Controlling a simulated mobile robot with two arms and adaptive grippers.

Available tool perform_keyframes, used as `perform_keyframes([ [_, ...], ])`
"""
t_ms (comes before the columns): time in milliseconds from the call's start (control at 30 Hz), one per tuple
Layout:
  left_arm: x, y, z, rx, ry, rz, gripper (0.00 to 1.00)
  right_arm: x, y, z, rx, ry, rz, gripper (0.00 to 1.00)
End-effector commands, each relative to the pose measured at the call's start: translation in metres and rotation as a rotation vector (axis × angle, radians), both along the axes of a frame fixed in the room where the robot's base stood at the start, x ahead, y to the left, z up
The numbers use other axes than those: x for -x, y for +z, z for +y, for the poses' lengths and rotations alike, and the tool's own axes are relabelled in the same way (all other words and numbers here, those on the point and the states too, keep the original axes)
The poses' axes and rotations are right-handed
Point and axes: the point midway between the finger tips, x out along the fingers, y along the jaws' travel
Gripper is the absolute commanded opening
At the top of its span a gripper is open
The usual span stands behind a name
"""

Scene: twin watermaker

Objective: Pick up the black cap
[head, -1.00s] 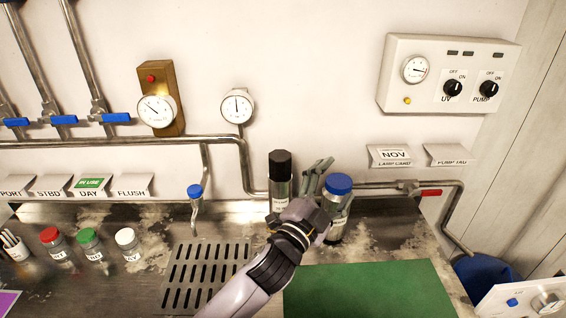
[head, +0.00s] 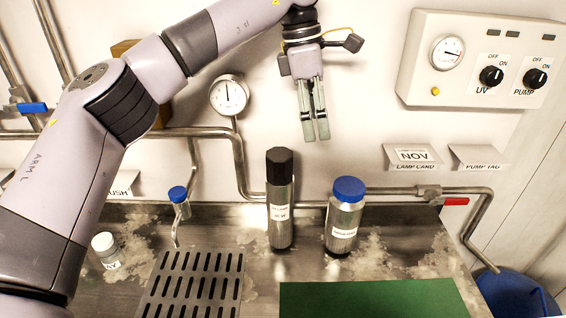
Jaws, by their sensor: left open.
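The black cap (head: 279,165) sits on top of a tall metal cylinder (head: 281,217) with a white label. The cylinder stands upright on the metal counter near the wall. My left gripper (head: 316,139) is open and empty, pointing down, in the air above and a little right of the black cap. My left arm comes in from the left and reaches across the upper part of the view. My right gripper is not in view.
A blue-capped bottle (head: 344,216) stands close on the right of the cylinder. A green mat (head: 375,300) lies in front, and a slotted drain (head: 196,284) is at front left. A small tap (head: 178,205) and pipes (head: 240,165) run along the wall. A white-capped jar (head: 105,250) stands left.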

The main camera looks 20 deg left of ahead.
Motion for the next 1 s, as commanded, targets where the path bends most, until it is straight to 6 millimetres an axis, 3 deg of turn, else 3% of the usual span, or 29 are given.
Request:
perform_keyframes([
  [33,0.0,0.017,0.025,-0.074,0.029,-0.011,0.72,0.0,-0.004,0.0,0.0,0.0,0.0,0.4],
  [100,0.004,0.033,0.05,-0.15,0.058,-0.01,0.72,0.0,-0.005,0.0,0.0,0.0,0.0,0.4],
  [200,0.008,0.046,0.069,-0.206,0.083,-0.004,0.72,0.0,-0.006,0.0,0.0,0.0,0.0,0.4],
  [267,0.009,0.044,0.073,-0.218,0.088,-0.001,0.72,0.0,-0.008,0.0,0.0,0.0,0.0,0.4],
  [500,0.01,-0.003,0.074,-0.219,0.085,0.005,0.72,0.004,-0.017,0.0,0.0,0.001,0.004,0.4],
  [733,0.01,-0.046,0.074,-0.219,0.086,0.002,0.72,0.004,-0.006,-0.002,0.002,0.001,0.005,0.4],
  [1000,0.01,-0.072,0.073,-0.219,0.086,0.0,0.72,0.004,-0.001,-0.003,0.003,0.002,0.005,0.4],
])
